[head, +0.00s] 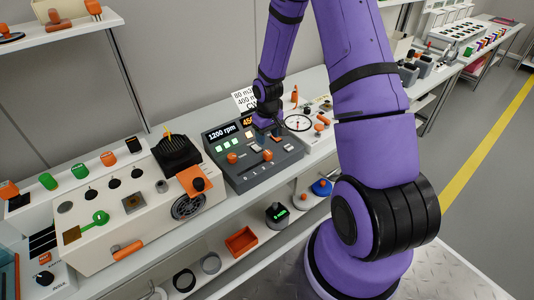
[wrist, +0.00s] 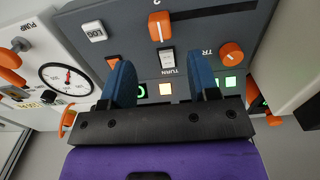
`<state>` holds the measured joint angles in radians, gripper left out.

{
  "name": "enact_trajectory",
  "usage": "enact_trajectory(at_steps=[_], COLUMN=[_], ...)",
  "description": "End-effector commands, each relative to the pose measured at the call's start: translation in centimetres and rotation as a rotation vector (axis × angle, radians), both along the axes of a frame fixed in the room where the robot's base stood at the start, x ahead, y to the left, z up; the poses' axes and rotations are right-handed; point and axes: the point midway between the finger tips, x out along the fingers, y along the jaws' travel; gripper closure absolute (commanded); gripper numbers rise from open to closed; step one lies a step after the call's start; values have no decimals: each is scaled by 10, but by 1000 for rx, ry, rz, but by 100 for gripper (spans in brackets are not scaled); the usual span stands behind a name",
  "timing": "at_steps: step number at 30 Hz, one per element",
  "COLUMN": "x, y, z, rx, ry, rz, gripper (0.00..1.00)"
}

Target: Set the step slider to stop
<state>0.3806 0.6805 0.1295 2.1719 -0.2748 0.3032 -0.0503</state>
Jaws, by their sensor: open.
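The slider with an orange handle (head: 267,155), which I take for the step slider, is on the dark control console (head: 238,181). Small marks run along its front. In the wrist view the orange handle (wrist: 158,27) stands at the left end of the visible dark slot, which runs to the right. The label naming its stops is not readable. My gripper (wrist: 161,68) is open and empty, with its two blue fingers over the console's button area, apart from the handle. In the head view my gripper (head: 265,121) is at the console's back right, its fingers largely hidden.
A dial gauge (head: 298,122) is to the console's right. A cream machine (head: 125,205) stands to its left.

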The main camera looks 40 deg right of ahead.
Motion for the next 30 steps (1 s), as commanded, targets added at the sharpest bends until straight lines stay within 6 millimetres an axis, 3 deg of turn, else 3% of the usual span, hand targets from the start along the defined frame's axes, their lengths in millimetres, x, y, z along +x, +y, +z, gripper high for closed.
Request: enact_trajectory(at_steps=[9,15,29,30], x=[-1,0,0,0], y=[1,0,0,0], z=[-54,-76,-85,-85], rx=[1,0,0,0], ry=[4,2,0,0], rz=[1,2,1,1], gripper=[45,45,45,54])
